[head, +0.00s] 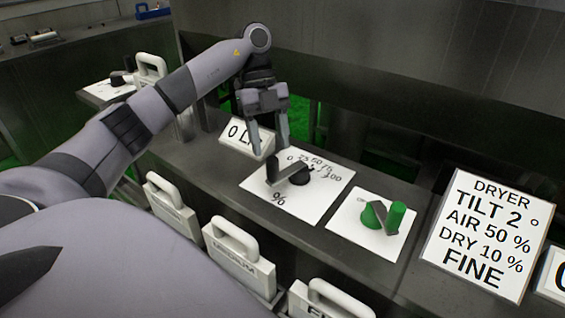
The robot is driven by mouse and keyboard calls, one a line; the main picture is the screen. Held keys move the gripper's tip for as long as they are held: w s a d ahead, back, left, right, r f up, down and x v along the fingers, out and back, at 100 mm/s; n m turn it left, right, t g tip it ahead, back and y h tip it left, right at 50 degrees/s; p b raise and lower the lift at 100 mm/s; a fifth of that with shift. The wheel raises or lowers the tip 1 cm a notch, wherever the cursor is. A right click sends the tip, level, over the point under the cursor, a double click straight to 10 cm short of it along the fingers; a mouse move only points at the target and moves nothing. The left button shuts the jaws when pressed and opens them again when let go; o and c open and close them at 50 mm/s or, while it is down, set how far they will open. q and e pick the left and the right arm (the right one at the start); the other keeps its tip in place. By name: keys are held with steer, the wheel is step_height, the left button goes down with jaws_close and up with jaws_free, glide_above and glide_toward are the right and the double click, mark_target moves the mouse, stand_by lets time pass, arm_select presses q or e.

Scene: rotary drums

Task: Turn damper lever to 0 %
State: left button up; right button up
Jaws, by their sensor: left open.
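The damper lever (285,172) is a dark grey crank on a white plate (291,208) with a scale from 0 to 100 and a % sign. Its arm runs left from a dark round hub, with a grip standing up at the left end. The exact reading is too small to tell. My left gripper (269,148) is open and empty, fingers pointing down, above and behind the lever's grip near the 0 mark. It appears apart from the lever. My right gripper is not in view.
A green knob (373,214) with a lever sits on a white plate to the right. A sign (485,235) reads DRYER, TILT 2°, AIR 50 %, DRY 10 %, FINE. A small "0 L" sign (237,133) stands behind left. White handled blocks (239,258) line the front edge.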

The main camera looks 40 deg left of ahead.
mark_target(272, 157)
arm_select(q)
steer(key=x, duration=0.6)
steer(key=shift+s+d+f, duration=0.1)
steer(key=shift+s+f, duration=0.15)
jaws_close()
